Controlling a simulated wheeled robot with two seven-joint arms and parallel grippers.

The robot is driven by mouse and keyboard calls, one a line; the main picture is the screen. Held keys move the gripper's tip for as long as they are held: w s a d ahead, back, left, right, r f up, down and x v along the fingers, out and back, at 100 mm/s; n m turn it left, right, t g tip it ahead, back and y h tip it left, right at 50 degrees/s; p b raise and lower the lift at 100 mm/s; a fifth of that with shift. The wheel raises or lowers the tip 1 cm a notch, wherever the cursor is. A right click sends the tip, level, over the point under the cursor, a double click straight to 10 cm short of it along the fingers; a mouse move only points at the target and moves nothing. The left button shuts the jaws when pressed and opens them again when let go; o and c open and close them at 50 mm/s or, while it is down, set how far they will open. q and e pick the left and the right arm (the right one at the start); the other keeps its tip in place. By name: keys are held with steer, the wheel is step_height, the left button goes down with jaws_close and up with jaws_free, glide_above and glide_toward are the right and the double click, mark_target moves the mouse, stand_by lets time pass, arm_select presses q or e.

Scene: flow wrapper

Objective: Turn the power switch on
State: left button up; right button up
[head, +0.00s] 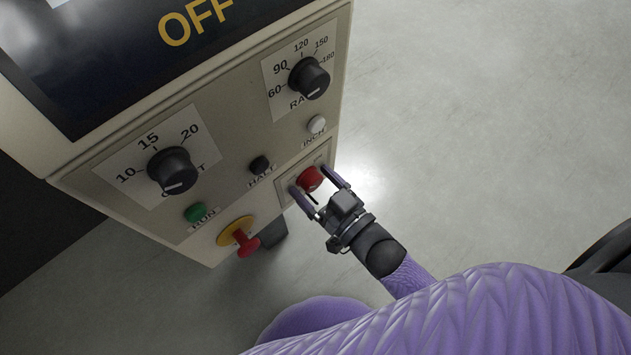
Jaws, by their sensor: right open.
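The panel of the grey-beige machine carries a red knob (311,179) on a plate at its lower right edge, which looks like the power switch; its label is hidden. My right gripper (306,177) is open, with one finger on each side of the red knob. Whether the fingers touch the knob cannot be told. The dark display (130,60) at the top of the panel reads OFF in yellow. My left gripper is not in view.
Near the knob are a white INCH button (316,124), a black HALT button (259,165), a green RUN button (195,212) and a red emergency button (244,241) on yellow. Two black dials, the upper (309,78) and lower (173,170), sit above. Open floor lies right.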

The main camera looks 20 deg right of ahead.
steer(key=shift+c, duration=1.4)
jaws_close()
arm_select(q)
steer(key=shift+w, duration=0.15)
